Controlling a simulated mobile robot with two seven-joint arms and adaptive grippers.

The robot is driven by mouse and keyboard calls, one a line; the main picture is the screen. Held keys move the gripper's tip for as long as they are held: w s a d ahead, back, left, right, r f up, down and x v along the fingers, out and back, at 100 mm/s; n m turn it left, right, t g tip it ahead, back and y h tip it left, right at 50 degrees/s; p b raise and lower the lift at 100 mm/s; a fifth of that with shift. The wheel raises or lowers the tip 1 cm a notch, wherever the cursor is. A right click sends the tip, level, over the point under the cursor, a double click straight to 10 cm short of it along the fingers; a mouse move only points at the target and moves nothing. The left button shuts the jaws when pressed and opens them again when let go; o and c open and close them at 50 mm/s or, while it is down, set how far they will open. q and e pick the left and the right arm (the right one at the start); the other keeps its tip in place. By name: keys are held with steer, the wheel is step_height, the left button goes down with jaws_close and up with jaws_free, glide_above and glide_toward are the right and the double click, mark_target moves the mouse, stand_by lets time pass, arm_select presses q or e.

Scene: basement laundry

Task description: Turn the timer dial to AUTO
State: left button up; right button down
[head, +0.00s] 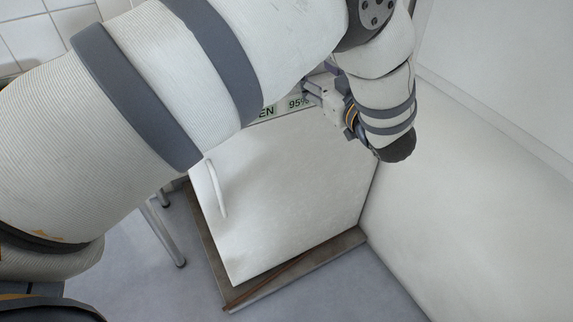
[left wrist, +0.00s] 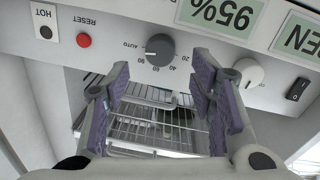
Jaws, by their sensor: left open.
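The timer dial (left wrist: 159,49) is a dark round knob on the pale control panel, with AUTO, 90, 60, 40 and 20 printed around it. A small light mark shows on its left side in the left wrist view, towards AUTO and 90; I cannot tell exactly which it meets. My left gripper (left wrist: 158,72) is open, with its purple-padded fingers on either side of the dial in that view and nothing between them; contact cannot be told. In the head view, the left gripper (head: 313,91) is at the panel, and my arm hides the dial. My right gripper is not in view.
A 95% display (left wrist: 222,14) is close by. A white door (head: 290,190) with a handle hangs below. A white wall stands right.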

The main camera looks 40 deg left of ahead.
arm_select(q)
steer(key=v, duration=0.7)
step_height(320, 180, down, 20)
steer(key=s+a+m+t+h+b, duration=0.1)
steer(key=s+m+t+h+b, duration=0.15)
steer(key=m+h, duration=0.35)
steer(key=s+f+m+g+h+b, duration=0.1)
steer(key=s+f+m+h, duration=0.1)
steer(key=s+f, duration=0.4)
steer(key=s+f+m+g+h+b, duration=0.1)
steer(key=s+f, duration=0.4)
steer(key=f, duration=0.5)
steer(key=shift+s+f+m+g+h+b, duration=0.4)
steer(key=shift+m+g+b, duration=0.25)
steer(key=shift+m, duration=0.45)
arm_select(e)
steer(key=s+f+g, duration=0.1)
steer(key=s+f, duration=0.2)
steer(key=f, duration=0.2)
arm_select(q)
steer(key=shift+d, duration=0.15)
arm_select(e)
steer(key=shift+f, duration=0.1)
